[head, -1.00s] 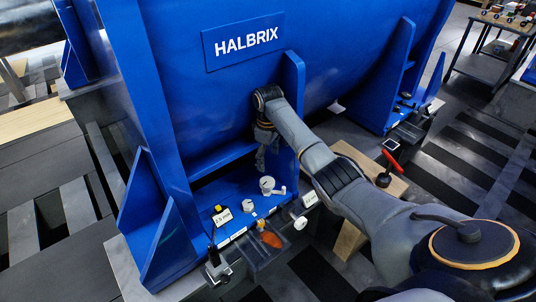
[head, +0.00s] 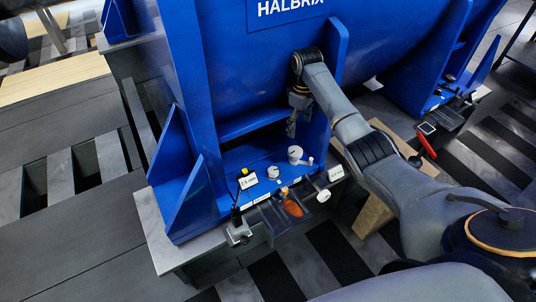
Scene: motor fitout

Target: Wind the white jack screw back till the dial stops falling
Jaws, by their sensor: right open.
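A white round knob (head: 323,196), which looks like the white jack screw, sticks out at the front edge of the blue motor foot (head: 237,160). A white round piece that looks like the dial (head: 295,154) stands on the foot, up and left of the knob; its reading is too small to make out. My right gripper (head: 291,130) hangs fingers down just above the dial, close to the blue motor housing. It is open and empty, apart from the white knob. My left gripper is not in view.
A red-handled tool (head: 428,145) lies at right. Blue gusset plates flank the foot.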

